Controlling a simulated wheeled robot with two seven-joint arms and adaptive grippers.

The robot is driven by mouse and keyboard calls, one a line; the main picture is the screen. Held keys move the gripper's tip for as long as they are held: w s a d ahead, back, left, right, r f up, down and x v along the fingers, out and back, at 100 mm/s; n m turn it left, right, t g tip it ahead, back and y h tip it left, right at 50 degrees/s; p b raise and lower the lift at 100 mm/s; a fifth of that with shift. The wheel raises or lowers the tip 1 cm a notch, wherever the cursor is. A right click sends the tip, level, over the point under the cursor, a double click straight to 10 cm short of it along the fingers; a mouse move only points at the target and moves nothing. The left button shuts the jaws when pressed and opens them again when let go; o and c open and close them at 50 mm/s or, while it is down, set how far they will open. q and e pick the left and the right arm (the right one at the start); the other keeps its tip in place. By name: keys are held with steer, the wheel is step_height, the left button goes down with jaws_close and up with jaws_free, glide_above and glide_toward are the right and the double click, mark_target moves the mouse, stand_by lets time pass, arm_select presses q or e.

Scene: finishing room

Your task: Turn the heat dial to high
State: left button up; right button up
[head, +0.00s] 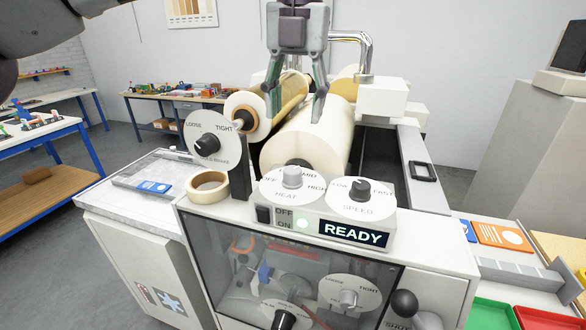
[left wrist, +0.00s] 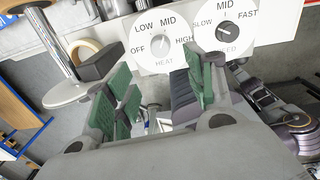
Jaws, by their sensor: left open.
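The heat dial (head: 291,180) is a grey knob on a white round plate on top of the machine's control box. It also shows in the left wrist view (left wrist: 160,44), with OFF, LOW, MID and HIGH around it. Its mark seems to point up near MID, but it is too small to be sure. My left gripper (head: 294,100) points down with its green-padded fingers spread and empty. In the head view it appears above the dial, over the rollers. In the left wrist view the dial shows beyond the fingertips (left wrist: 160,82), apart from them. My right gripper is not in view.
The black speed dial (head: 361,189) stands close to the right of the heat dial. A READY display (head: 353,233) and an OFF/ON switch (head: 264,215) are on the box front. A tension dial (head: 207,145) and tape roll (head: 207,187) are to the left. Large rollers (head: 310,137) lie behind.

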mark_target(293, 169)
arm_select(q)
steer(key=shift+a+f+p, duration=0.15)
steer(key=shift+f+p, duration=0.35)
steer(key=shift+f, duration=2.75)
steer(key=shift+a+f+p, duration=0.1)
steer(key=shift+f+p, duration=0.4)
steer(key=shift+f, duration=2.7)
steer(key=c, duration=1)
